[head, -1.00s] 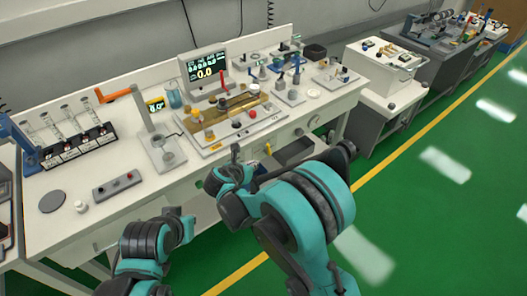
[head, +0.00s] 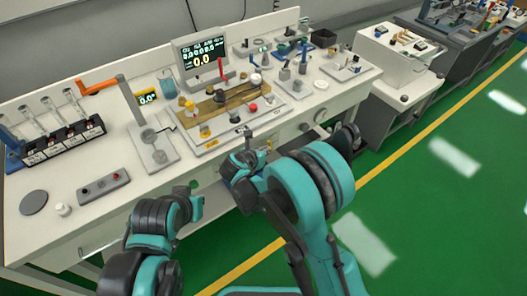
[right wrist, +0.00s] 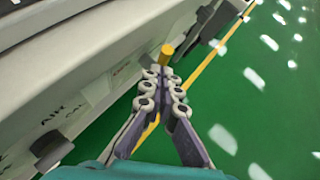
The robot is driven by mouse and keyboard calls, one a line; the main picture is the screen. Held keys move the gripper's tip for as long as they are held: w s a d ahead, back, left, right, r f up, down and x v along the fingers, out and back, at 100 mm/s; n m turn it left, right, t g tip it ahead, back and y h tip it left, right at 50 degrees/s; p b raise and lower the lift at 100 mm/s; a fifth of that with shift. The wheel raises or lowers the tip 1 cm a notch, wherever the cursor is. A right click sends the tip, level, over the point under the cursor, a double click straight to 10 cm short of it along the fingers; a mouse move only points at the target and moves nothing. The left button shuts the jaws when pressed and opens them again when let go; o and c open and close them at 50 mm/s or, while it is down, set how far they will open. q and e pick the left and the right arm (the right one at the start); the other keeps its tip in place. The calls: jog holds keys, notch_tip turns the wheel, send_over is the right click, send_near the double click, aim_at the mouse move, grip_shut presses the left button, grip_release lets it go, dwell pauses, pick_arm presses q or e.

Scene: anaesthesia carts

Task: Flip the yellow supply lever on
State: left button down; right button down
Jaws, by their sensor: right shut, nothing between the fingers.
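The yellow supply lever (right wrist: 167,52) sticks out from the front panel of the bench in the right wrist view, just beyond my fingertips. A small yellow bit of it (head: 269,143) shows in the head view, beside my right gripper (head: 248,135). My right gripper (right wrist: 162,76) is shut and empty, its fingertips pointing at the lever's yellow end; whether they touch it I cannot tell. My left gripper (head: 191,192) is low at the bench's front edge, and its fingers are not clear.
The white bench (head: 110,205) carries a machine with a monitor (head: 202,60), a vial rack (head: 60,143) and a grey switch box (head: 103,184). The front panel bears the lettering AIR (right wrist: 50,117) and a dark knob (right wrist: 50,147). Green floor (head: 430,220) lies open at right.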

jog(key=shift+r, duration=0.2)
jog(key=shift+w+d, duration=0.1)
jog(key=shift+d, duration=0.05)
jog(key=y+p, duration=0.1)
jog(key=w+d+g+p, duration=0.1)
jog(key=shift+w+r+m+y+p, duration=0.15)
jog(key=shift+r+m+y+p, duration=0.15)
jog(key=shift+r+y+p, duration=0.1)
jog(key=shift+w+d, duration=0.1)
jog(key=shift+d, duration=0.05)
jog(key=shift+r, duration=0.1)
